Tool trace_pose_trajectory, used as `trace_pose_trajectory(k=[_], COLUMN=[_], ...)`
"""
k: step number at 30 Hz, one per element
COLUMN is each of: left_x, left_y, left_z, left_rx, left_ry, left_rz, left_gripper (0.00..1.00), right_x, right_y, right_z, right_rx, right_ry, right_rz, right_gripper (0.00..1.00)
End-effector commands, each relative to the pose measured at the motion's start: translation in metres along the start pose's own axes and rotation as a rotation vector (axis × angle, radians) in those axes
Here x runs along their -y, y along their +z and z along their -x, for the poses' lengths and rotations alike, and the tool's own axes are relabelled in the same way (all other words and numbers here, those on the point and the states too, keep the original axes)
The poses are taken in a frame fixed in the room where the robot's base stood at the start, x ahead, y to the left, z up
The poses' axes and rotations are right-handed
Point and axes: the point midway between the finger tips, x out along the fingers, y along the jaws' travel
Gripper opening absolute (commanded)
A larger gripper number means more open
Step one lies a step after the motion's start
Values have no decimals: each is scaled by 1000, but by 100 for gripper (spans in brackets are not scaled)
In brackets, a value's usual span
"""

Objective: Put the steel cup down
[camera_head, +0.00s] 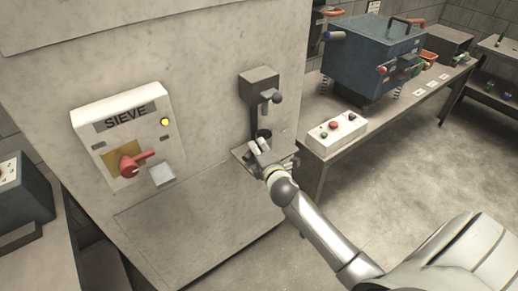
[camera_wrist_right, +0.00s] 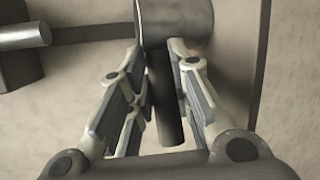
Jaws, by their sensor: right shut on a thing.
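The steel cup (camera_head: 263,134) is small and dark in the head view, below the spout of a wall-mounted dispenser and just above or on a small ledge (camera_head: 243,154). I cannot tell whether it touches the ledge. In the right wrist view the cup (camera_wrist_right: 178,22) is a grey metal cylinder at the top, with a dark handle (camera_wrist_right: 165,100) running between the fingers. My right gripper (camera_head: 262,148) is shut on the cup, with its fingers (camera_wrist_right: 157,55) on both sides of the handle. The fingers partly hide the cup and ledge in the head view. My left gripper is not in view.
The dispenser (camera_head: 260,82) with a dark lever knob sits close above the cup. A SIEVE panel (camera_head: 126,135) with a red handle is on the cabinet to the left. A bench with a control box (camera_head: 337,132) and a blue machine (camera_head: 370,58) stands at right.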

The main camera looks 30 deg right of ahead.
Motion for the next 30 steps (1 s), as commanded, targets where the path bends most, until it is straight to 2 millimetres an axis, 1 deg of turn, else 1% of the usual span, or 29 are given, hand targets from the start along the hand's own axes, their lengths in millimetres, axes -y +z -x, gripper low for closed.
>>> trace_pose_trajectory(k=[2,3,7,17,20,23,26,30], left_x=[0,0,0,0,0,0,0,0], left_y=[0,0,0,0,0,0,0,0], left_z=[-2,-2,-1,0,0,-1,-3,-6], left_rx=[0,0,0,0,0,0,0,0], left_ry=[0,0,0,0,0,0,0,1], left_rz=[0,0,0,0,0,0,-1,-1], left_gripper=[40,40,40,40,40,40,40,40], right_x=[2,2,2,1,0,0,1,1], right_y=[-1,-1,-1,0,0,0,0,0], right_z=[-1,-1,0,0,3,13,27,52], right_rx=[0,0,0,0,-1,-1,-1,-1], right_ry=[2,0,0,0,0,1,0,0], right_rz=[1,0,0,0,0,1,1,1], right_gripper=[0,24,40,41,41,41,41,41])
